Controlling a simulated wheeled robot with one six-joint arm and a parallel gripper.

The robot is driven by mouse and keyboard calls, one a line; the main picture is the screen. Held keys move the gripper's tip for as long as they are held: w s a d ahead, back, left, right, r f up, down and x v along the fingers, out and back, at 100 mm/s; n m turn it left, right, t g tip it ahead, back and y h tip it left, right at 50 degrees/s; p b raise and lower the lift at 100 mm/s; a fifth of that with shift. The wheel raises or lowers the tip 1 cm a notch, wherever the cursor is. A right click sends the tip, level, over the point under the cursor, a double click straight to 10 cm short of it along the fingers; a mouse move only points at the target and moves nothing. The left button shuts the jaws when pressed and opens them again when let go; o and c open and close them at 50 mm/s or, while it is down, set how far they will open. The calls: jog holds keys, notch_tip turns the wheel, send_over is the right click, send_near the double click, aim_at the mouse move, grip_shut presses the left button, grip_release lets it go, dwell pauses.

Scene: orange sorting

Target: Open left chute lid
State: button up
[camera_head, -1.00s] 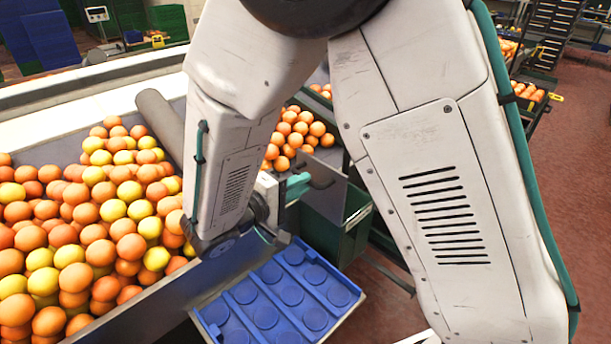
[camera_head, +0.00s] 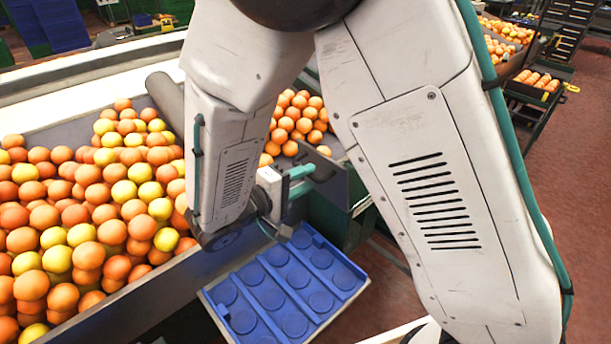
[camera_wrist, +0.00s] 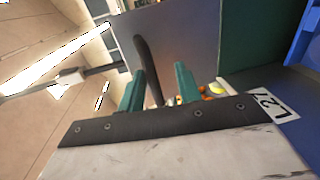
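The chute lid is a grey plate (camera_head: 334,186) in the head view, standing at the end of the chute. It also shows close up in the wrist view as a flat grey plate (camera_wrist: 190,38) with a dark curved bar handle (camera_wrist: 148,70). My gripper (camera_wrist: 160,88) has two teal fingers set apart. The handle runs between them, nearer the left finger, with a gap at the right finger. My gripper (camera_head: 303,180) also shows in the head view against the lid's handle side. Whether a finger touches the handle is unclear.
Oranges and yellow fruit fill a wide tray (camera_head: 100,334) at the left. More oranges (camera_head: 297,120) lie behind my gripper. A blue tray with round hollows (camera_head: 354,287) is below it. A green bin (camera_head: 340,222) stands under the lid.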

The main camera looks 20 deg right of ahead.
jog(key=shift+r, duration=0.1)
jog(key=f+v, duration=0.1)
jog(key=v, duration=0.6)
jog(key=shift+a+r, duration=0.35)
jog(key=shift+r, duration=0.15)
jog(key=shift+s, duration=0.1)
